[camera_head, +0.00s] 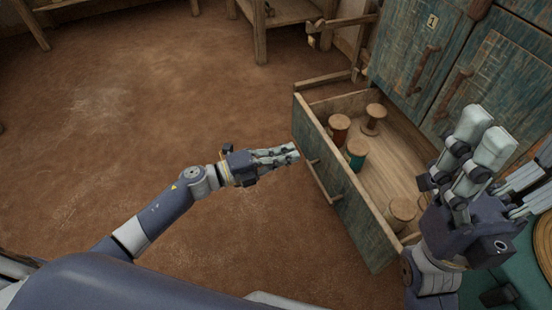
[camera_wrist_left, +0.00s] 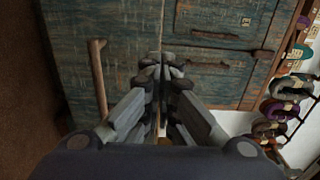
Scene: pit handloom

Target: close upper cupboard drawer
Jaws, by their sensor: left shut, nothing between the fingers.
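The cupboard drawer (camera_head: 352,205) is pulled out, its weathered teal front facing left and a wooden handle (camera_head: 324,181) on it. Several thread spools, such as a teal-wound spool (camera_head: 356,155), stand inside. My left gripper (camera_head: 294,153) is shut and empty, its fingertips close to the drawer front, left of and above the handle; contact cannot be told. In the left wrist view its fingertips (camera_wrist_left: 161,63) point at teal woodwork, with a vertical wooden handle (camera_wrist_left: 97,78) to the left. My right gripper (camera_head: 505,145) is raised at the right, fingers spread and empty, partly covering the drawer's near end.
The teal cupboard (camera_head: 398,45) with handled doors stands behind the drawer. A wooden frame (camera_head: 330,80) lies beyond the drawer's far end. Coloured yarn skeins (camera_wrist_left: 285,105) hang at the right in the left wrist view. The earthen floor (camera_head: 150,130) at the left is clear.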

